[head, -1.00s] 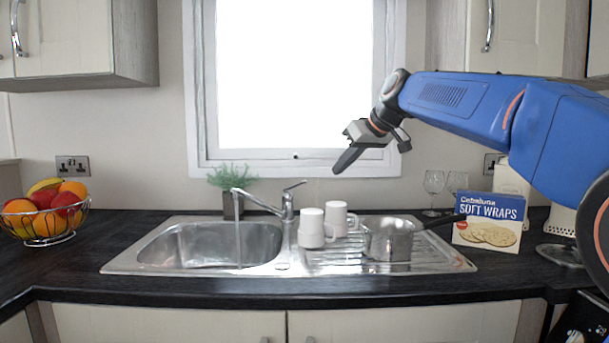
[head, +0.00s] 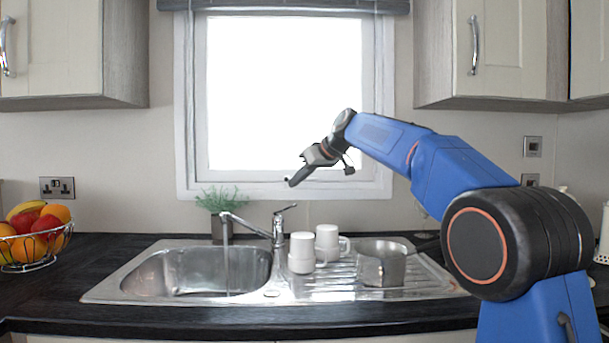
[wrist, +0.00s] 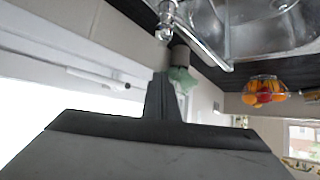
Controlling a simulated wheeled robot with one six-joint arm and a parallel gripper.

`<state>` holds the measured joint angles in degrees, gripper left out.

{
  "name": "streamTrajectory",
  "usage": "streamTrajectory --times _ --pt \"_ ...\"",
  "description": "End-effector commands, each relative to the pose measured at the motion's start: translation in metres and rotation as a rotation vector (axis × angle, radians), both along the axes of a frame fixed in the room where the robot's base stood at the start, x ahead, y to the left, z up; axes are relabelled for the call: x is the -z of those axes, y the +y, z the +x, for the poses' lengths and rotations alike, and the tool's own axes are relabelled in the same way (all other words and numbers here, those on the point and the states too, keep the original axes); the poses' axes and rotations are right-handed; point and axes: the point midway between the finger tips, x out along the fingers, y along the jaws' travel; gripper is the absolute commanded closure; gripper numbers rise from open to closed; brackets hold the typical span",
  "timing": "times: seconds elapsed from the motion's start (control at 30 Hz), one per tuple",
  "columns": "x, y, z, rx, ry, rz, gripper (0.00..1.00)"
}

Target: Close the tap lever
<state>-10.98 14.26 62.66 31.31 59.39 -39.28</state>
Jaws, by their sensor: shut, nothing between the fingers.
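The chrome tap (head: 278,230) stands behind the sink, its spout pointing left over the bowl, with a thin stream of water (head: 226,262) falling from it. Its lever (head: 286,208) is raised, slanting up to the right. My gripper (head: 292,184) is shut and empty, pointing down-left just above the lever tip in the head view, apart from it in the picture. I cannot tell the depth gap. In the wrist view the shut fingers (wrist: 160,82) point towards the tap (wrist: 168,22), which is at the top; the lever is hard to make out there.
Two white mugs (head: 302,254) and a steel pan (head: 382,264) stand on the drainer right of the tap. A potted plant (head: 222,205) is behind the spout. The window (head: 285,95) is behind my gripper. A fruit bowl (head: 36,240) is far left.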

Motion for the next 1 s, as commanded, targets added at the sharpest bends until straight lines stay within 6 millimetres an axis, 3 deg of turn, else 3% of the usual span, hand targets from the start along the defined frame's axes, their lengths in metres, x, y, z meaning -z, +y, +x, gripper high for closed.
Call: streamTrajectory --times 0.23,0.5,1.0 --pt "0.023 0.020 0.020 0.000 0.001 -0.001 1.00" --pt "0.048 0.010 0.010 0.000 0.001 -0.001 1.00" --pt "0.057 0.008 0.007 0.000 0.000 0.000 1.00"
